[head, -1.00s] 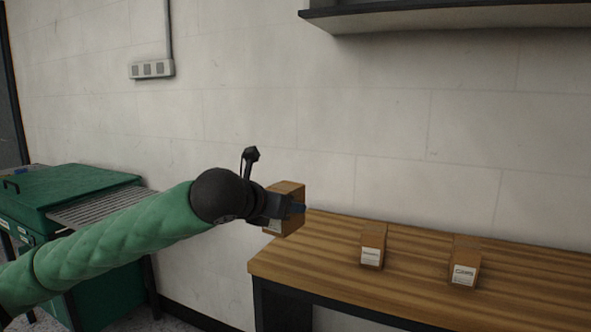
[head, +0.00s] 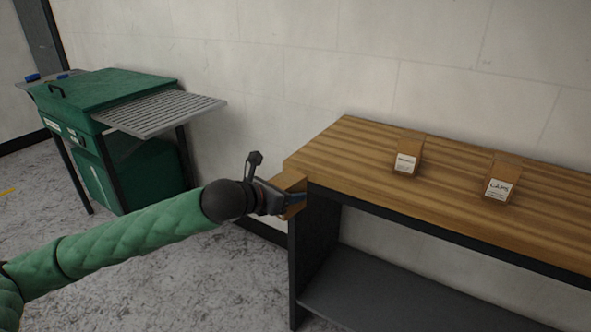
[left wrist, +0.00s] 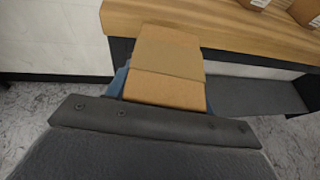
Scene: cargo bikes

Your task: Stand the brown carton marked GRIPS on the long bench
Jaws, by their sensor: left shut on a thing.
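A brown carton (head: 291,185) is held in my left gripper (head: 284,201), near the left front corner of the long bench (head: 345,150). It also fills the middle of the left wrist view (left wrist: 168,65), between blue fingers. No marking on it can be read from here. In the left wrist view the bench (left wrist: 220,27) lies just beyond the carton. From the head view I cannot tell whether the carton touches the bench edge. My right gripper is not in view.
Two small brown cartons stand on the bench: one with a small unreadable label (head: 408,154) and one marked CAPS (head: 502,180). The bench top left of them is bare. A green cabinet-like machine (head: 105,95) with a slatted grey shelf (head: 160,112) stands at the left.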

